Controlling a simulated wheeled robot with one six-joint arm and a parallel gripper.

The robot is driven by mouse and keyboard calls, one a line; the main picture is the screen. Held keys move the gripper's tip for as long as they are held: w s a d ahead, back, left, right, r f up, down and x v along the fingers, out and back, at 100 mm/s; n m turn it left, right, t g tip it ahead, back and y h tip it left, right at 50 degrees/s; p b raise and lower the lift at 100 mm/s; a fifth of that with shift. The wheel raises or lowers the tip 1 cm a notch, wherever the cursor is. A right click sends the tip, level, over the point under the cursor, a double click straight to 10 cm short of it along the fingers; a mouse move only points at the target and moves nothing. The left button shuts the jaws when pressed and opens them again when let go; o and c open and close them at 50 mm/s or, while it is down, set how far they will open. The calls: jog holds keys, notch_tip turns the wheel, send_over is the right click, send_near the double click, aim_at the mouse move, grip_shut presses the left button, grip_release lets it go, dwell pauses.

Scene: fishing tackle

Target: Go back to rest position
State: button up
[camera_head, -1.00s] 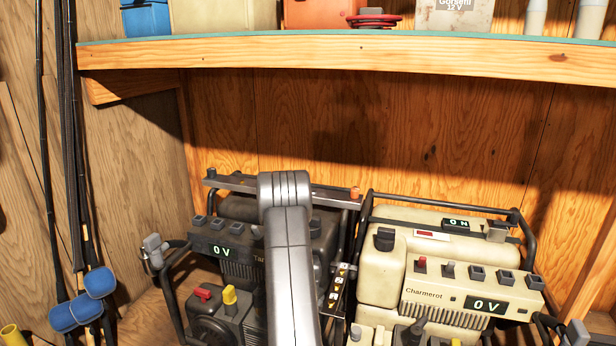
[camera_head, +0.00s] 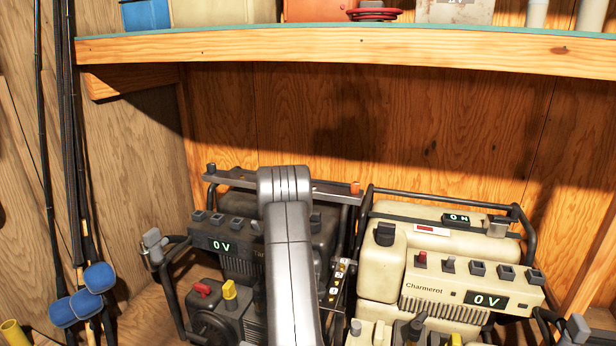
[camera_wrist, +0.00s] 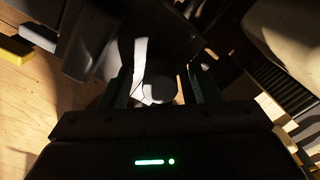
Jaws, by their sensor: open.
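My gripper (camera_wrist: 168,90) shows in the wrist view, with its two dark fingers apart. A dark, shadowed area with a pale round shape lies beyond and between the fingers; I cannot tell what it is. In the head view my silver arm reaches up in front of the dark machine, and the gripper itself is hidden there. The dark machine (camera_head: 240,225) has a "0 V" display and red and yellow knobs. The cream machine (camera_head: 450,275), labelled Charmerot, stands to its right with a "0 V" display and an "ON" display.
A wooden shelf (camera_head: 330,50) with boxes and a red reel (camera_head: 374,14) runs above both machines. Rods with blue ends (camera_head: 85,300) lean at the left wall. Tubular frames surround the machines. The space between the shelf and the machines is clear.

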jog(key=shift+m, duration=0.7)
